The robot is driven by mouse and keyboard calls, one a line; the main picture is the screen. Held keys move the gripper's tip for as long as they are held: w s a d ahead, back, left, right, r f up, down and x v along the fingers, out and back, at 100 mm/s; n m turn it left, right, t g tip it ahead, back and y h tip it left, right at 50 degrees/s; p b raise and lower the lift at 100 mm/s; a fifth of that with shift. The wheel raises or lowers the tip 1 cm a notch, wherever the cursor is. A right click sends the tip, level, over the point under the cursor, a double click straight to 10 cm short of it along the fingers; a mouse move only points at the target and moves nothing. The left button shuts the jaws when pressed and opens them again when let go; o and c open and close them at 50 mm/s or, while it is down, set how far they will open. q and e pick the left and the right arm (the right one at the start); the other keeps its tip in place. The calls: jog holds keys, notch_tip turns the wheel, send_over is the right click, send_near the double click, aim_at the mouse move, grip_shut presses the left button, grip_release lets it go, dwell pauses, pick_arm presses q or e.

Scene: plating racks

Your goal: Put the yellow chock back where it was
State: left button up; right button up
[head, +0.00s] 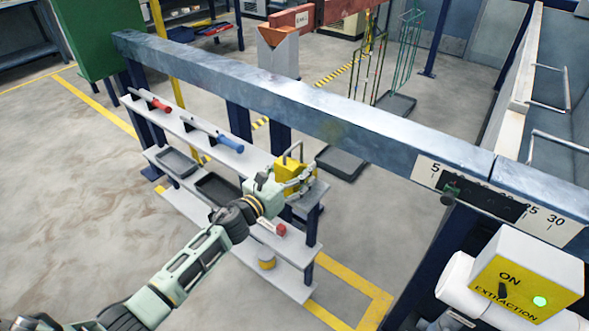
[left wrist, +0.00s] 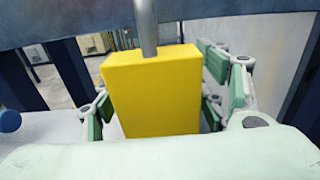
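The yellow chock (head: 294,177), a block with a metal handle on top, is at the right end of the rack's upper shelf. My left gripper (head: 289,188) reaches it from the front left, with its fingers around the block. In the left wrist view the chock (left wrist: 155,92) fills the space between the finger pads, which appear to press on both sides. The handle rises out of the top of that view. The chock's underside is hidden, so I cannot tell whether it rests on the shelf. My right gripper is not in view.
The upper shelf (head: 257,160) also holds a red-handled tool (head: 152,100) and a blue-handled tool (head: 212,134). Grey trays (head: 177,162) sit on the shelf below. A long steel beam (head: 300,100) runs behind and above the rack. A yellow extraction switch box (head: 527,283) stands at the lower right.

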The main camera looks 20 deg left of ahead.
pick_arm(q)
jog(key=shift+s+a, duration=0.2)
jog(key=shift+s, duration=0.3)
jog(key=b+v, duration=0.1)
jog(key=v, duration=1)
jog(key=shift+r, duration=0.1)
